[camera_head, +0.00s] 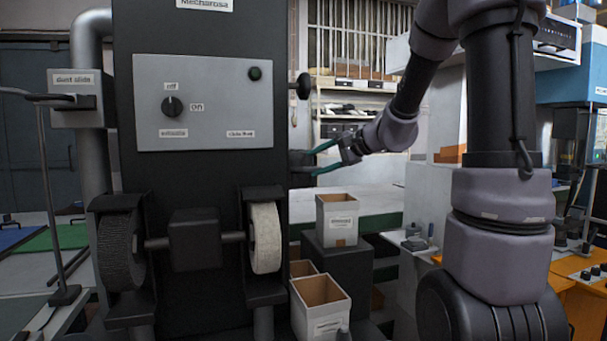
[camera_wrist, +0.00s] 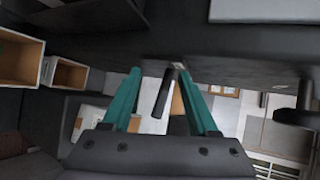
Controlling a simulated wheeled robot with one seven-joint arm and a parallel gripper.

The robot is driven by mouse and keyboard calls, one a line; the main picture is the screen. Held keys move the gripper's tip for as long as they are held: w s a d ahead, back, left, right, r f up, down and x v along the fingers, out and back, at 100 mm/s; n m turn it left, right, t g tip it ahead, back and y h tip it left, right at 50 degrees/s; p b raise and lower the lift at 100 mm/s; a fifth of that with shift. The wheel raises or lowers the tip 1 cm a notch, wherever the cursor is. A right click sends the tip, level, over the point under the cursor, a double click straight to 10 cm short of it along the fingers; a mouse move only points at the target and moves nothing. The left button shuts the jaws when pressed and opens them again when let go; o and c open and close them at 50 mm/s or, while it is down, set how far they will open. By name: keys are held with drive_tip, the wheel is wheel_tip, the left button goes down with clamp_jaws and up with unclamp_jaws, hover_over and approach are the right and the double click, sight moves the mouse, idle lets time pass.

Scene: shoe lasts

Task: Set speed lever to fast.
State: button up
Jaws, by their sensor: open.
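The dark machine (camera_head: 205,190) has a short black lever (camera_head: 301,158) on its right side, probably the speed lever. The wrist view shows it as a black rod (camera_wrist: 163,93) between the fingers, with a small pale label (camera_wrist: 180,65) by its base. The label's text is unreadable, and I cannot tell which setting the lever is at. My gripper (camera_head: 313,163) is open with teal fingers, one on each side of the lever. In the wrist view the gripper (camera_wrist: 160,75) shows gaps beside the rod, so I see no clear contact.
A black knob (camera_head: 303,86) sticks out of the machine above the lever. A grey panel (camera_head: 203,102) carries a rotary switch (camera_head: 174,106) marked off and on. Labelled open boxes (camera_head: 337,220) stand below the gripper. A white wheel (camera_head: 265,238) is mounted low on the machine.

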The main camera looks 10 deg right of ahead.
sight(304, 172)
drive_tip(key=w+d+f+m+t, duration=0.1)
drive_tip(key=w, duration=0.1)
drive_tip(key=w+d+m, duration=0.1)
drive_tip(key=w+d, duration=0.1)
drive_tip(key=w, duration=0.1)
drive_tip(key=w+d+f+m+t+h, duration=0.1)
drive_tip(key=w+d, duration=0.1)
drive_tip(key=shift+w+f+t, duration=0.3)
drive_tip(key=x, duration=1)
drive_tip(key=shift+w+a, duration=0.15)
drive_tip(key=shift+w, duration=0.1)
clamp_jaws()
idle(0.4)
